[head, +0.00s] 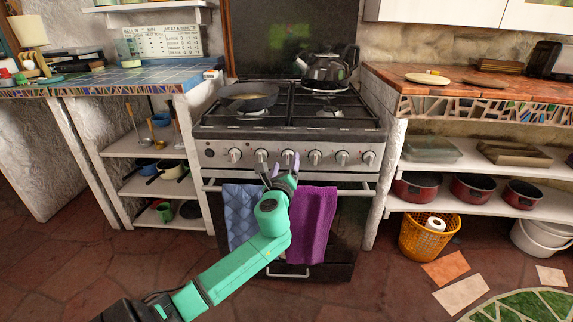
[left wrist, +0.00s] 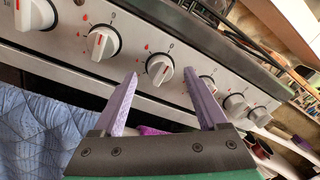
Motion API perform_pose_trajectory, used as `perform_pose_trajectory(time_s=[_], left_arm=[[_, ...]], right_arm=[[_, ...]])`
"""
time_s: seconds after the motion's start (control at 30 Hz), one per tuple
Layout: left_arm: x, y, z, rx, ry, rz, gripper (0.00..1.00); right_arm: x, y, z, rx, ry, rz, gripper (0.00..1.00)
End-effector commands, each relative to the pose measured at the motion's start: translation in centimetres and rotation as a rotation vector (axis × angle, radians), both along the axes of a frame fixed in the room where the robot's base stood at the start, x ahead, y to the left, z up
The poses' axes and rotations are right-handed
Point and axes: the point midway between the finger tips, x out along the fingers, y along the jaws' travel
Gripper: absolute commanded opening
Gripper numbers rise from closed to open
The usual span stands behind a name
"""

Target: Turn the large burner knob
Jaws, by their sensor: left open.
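The stove's front panel (head: 218,156) carries a row of several round silver-white knobs; none is clearly marked as the large burner knob. My left gripper (head: 279,164) is in front of the panel, left of its middle, with its two lilac fingers apart and nothing held. In the left wrist view, one knob (left wrist: 160,69) with a red mark shows in the gap between the fingertips (left wrist: 161,74). Whether the fingers touch it cannot be told. Another knob (left wrist: 103,42) is left of the left finger, and more knobs (left wrist: 235,103) are right of the right finger. My right gripper is not in view.
A blue towel (head: 240,212) and a purple towel (head: 312,220) hang on the oven rail below the knobs. A frying pan (head: 248,96) and a dark kettle (head: 328,68) stand on the stove top. Shelves flank the stove on both sides.

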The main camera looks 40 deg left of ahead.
Motion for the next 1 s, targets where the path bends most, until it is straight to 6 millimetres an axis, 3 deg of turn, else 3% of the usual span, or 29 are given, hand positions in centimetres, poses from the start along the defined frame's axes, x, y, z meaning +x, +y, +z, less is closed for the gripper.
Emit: perform_pose_trajectory(time_s=[0.13,0.4,0.47,0.6,1.0], left_arm=[[1.7,1.0,-0.1,0.000,0.000,-0.001,0.76],[2.0,1.2,-0.1,-0.001,0.000,-0.002,0.76],[1.9,1.2,-0.1,-0.001,0.000,-0.002,0.56],[1.9,1.1,-0.1,-0.002,0.001,-0.002,0.03],[1.9,1.1,-0.2,-0.039,-0.028,-0.002,0.00]], right_arm=[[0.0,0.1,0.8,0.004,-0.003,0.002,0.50],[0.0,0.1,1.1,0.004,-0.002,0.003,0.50],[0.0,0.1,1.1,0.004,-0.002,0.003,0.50],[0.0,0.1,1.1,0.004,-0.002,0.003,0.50],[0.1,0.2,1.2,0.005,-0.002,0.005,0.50]])
